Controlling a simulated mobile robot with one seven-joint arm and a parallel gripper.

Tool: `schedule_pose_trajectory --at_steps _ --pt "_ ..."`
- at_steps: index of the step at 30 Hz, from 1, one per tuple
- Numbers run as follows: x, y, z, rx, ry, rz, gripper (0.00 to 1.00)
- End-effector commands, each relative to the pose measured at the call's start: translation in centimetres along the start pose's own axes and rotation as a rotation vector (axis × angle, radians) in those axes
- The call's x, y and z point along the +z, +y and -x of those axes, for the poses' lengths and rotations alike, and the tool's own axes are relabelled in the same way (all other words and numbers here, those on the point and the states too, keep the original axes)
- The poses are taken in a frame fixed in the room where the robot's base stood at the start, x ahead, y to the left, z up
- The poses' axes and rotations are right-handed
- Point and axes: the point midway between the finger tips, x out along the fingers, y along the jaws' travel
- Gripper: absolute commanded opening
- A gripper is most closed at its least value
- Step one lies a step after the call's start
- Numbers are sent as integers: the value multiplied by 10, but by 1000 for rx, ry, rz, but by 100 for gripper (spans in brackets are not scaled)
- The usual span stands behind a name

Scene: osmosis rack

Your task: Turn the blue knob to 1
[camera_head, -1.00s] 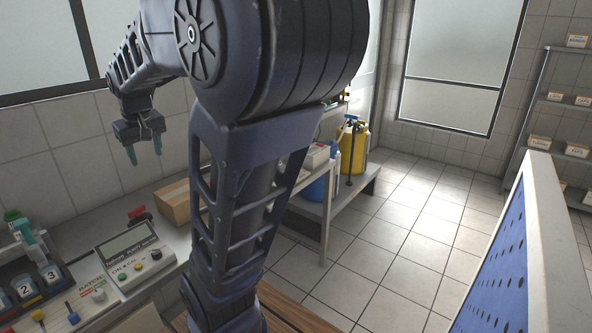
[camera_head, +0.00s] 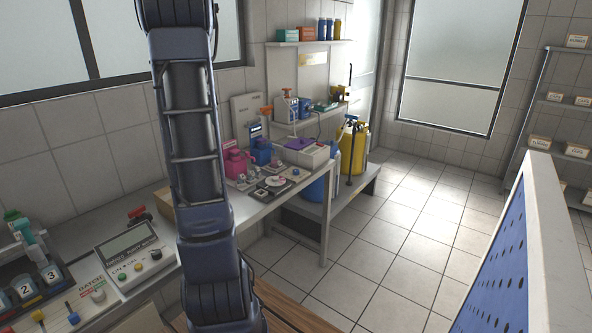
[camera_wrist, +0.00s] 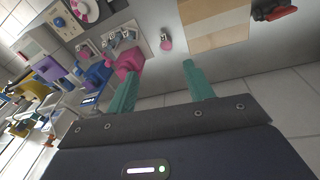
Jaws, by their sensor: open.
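A small blue knob (camera_head: 72,317) stands on a white panel on the bench at the bottom left of the head view, beside a yellow knob (camera_head: 39,318). Its setting is too small to read. My gripper (camera_wrist: 159,72) shows in the wrist view with two teal fingers apart and nothing between them. It is out of the head view, where my arm rises past the top edge. In the wrist view my gripper hangs above the bench, with a pink object (camera_wrist: 128,62) beyond its left finger. I cannot make out the blue knob for certain in the wrist view.
A grey device with a display (camera_head: 128,246) sits right of the knobs. Numbered jars stand in a dark rack (camera_head: 38,297) at the left. Pink and blue bottles stand farther along the bench. A cardboard box (camera_wrist: 215,28) lies beyond my gripper. A blue perforated panel (camera_head: 505,265) stands at right.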

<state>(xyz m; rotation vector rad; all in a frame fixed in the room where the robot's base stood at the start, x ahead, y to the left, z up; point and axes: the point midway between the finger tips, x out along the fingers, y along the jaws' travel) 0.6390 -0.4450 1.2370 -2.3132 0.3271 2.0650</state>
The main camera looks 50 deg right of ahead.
Motion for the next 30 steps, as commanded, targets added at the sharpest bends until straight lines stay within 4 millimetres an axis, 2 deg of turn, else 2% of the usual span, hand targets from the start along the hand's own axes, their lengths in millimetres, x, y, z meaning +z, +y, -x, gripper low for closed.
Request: schedule_pose_trajectory --at_steps 1,7,14,20,24,27,30 --pt "-4 21 -12 -3 -12 -11 52" --pt "-14 98 -55 -17 -49 -37 52" --pt "-7 190 -111 -40 -83 -72 52" --pt "16 270 -166 -64 -108 -105 52" --pt "41 323 -205 -84 -121 -129 52" --pt "59 353 -229 -97 -127 -144 52" --pt "73 374 -246 -105 -130 -155 52"
